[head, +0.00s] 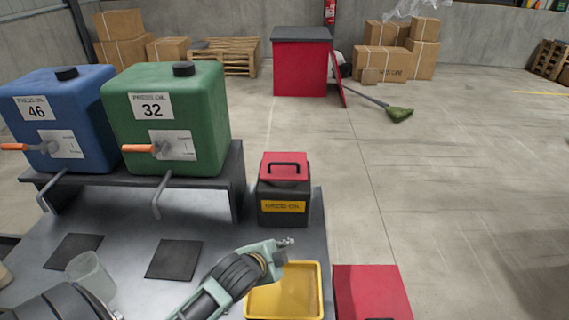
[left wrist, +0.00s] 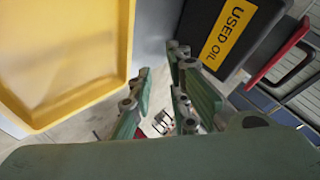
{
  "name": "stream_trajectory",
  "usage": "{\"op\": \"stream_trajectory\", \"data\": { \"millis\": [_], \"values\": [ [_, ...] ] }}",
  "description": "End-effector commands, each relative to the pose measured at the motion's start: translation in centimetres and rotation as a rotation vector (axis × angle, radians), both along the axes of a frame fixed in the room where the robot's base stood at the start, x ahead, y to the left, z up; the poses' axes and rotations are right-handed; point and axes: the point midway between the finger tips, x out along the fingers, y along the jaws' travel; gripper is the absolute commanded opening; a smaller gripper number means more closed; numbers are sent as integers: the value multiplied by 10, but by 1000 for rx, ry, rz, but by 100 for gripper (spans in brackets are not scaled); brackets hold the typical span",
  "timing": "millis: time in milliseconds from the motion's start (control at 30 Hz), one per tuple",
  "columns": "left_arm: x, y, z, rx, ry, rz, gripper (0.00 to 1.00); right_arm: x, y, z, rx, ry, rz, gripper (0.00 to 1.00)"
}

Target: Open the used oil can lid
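The used oil can (head: 283,212) is a dark box with a yellow label, standing upright on the grey table. Its red lid (head: 292,159) with a black handle (head: 285,166) sits on top, closed. In the left wrist view the can (left wrist: 210,20) is at the upper right, with the red lid edge (left wrist: 282,52) and handle (left wrist: 295,70) beside it. My left gripper (head: 286,243) is in front of the can, apart from it. Its fingers (left wrist: 160,95) are spread with nothing between them. My right gripper is not in view.
A yellow tray (head: 317,290) lies in front of the can, close to my left gripper. Green (head: 203,100) and blue (head: 62,90) oil containers stand on a dark raised shelf (head: 238,170) at the left. A clear cup (head: 92,278) stands at the lower left. A red box (head: 370,290) is at the right.

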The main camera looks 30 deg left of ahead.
Motion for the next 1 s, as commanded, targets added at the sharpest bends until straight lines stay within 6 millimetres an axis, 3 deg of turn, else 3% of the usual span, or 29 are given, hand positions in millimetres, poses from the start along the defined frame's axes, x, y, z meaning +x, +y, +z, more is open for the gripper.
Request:
{"op": "stream_trajectory", "data": {
  "millis": [33,100,200,367,567,1000],
  "values": [
    [29,21,21,90,-73,-43,16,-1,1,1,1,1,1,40],
    [63,46,51,218,-173,-103,16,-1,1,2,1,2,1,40],
    [99,78,92,386,-289,-163,16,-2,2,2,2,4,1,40],
    [123,103,130,538,-384,-200,16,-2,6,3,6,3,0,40],
    [140,109,137,565,-402,-205,16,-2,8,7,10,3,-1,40],
    [192,117,125,561,-399,-205,16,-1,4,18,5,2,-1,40]
  ]
}}
